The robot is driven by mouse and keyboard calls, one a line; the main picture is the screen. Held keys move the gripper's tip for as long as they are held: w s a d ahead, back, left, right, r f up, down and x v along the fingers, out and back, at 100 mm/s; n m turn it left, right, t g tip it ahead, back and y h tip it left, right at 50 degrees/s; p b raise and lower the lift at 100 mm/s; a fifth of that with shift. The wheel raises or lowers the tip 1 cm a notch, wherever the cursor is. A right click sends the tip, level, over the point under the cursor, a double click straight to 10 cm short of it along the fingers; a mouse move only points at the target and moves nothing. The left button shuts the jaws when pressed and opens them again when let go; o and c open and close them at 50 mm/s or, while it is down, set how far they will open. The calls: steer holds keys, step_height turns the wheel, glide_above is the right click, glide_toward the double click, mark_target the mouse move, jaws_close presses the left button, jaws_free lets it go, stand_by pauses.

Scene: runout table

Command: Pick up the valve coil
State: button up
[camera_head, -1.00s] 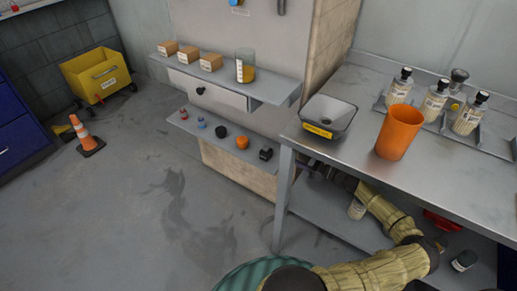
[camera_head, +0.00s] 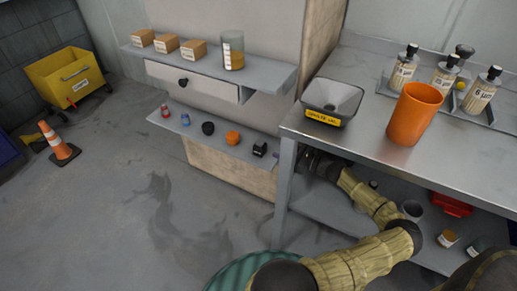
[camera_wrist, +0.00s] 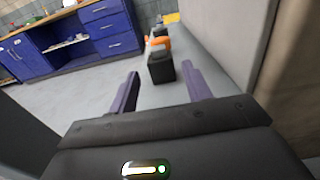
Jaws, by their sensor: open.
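The valve coil is most likely the small black block (camera_head: 260,149) at the right end of the lower wall shelf. In the wrist view the black block (camera_wrist: 161,69) stands upright on the shelf, ahead of my gripper (camera_wrist: 161,86). My gripper is open and empty. Its two purple fingers point at the block, one to each side of it in the picture, with the block beyond the fingertips. In the head view my gripper is mostly hidden behind the steel table's edge and leg.
Beside the block are an orange knob (camera_head: 233,138), a black knob (camera_head: 208,128), and blue and red pieces. A drawer unit (camera_head: 193,83) hangs above the shelf. Open floor lies left.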

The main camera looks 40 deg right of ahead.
mark_target(263, 143)
steer(key=shift+s, duration=0.15)
steer(key=b+x, duration=0.1)
steer(key=x, duration=0.5)
steer(key=shift+a, duration=0.15)
steer(key=shift+w, duration=0.35)
steer(key=b+x, duration=0.1)
steer(key=x, duration=0.4)
steer(key=shift+w+r, duration=0.1)
jaws_close()
